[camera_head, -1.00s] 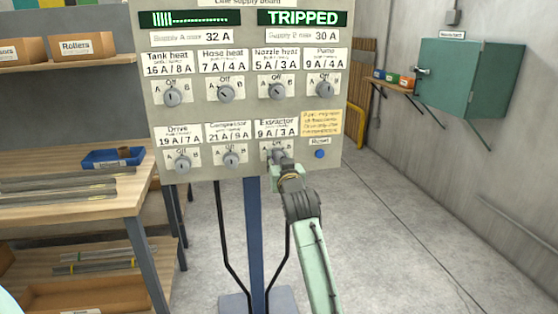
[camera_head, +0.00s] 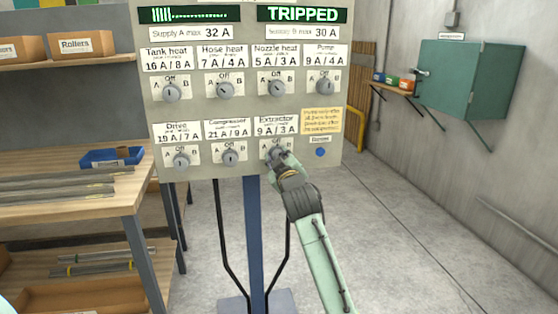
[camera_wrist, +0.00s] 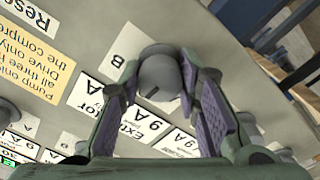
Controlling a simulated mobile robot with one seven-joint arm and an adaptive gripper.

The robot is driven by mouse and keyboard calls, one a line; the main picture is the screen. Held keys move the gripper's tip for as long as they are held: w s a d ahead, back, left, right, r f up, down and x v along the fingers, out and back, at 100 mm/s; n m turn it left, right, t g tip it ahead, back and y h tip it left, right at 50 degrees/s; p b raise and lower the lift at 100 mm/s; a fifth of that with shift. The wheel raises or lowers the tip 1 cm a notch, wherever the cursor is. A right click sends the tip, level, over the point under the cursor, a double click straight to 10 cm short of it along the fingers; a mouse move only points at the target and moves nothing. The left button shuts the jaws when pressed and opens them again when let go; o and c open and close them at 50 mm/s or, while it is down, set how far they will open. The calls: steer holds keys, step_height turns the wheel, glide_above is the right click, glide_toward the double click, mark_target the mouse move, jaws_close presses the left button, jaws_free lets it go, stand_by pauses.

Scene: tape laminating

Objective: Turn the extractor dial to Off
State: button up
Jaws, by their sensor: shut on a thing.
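The Extractor dial (camera_head: 273,154) is a grey round knob at the lower right of the supply board, partly hidden by my gripper (camera_head: 283,161) in the head view. In the wrist view my gripper (camera_wrist: 158,86) has one finger on each side of the dial (camera_wrist: 157,72) and is shut on it. A short dark mark on the knob points to the lower left in the wrist view, roughly towards the Extractor label (camera_wrist: 128,117). The B label (camera_wrist: 117,60) shows beside the left finger. The Off label is hidden in the wrist view.
The board (camera_head: 198,110) carries several other dials, including Compressor (camera_head: 230,158) to the left and Pump (camera_head: 325,87) above right. A blue Reset button (camera_head: 320,152) is close on the right. The right display (camera_head: 303,17) reads TRIPPED. A workbench (camera_head: 100,205) stands left; floor on the right is clear.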

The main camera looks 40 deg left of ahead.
steer(key=shift+w+r+n, duration=0.1)
steer(key=shift+r+n, duration=0.05)
steer(key=shift+n, duration=0.35)
steer(key=o, duration=1.1)
steer(key=shift+a, duration=0.1)
steer(key=shift+o, duration=0.2)
steer(key=v, duration=1.2)
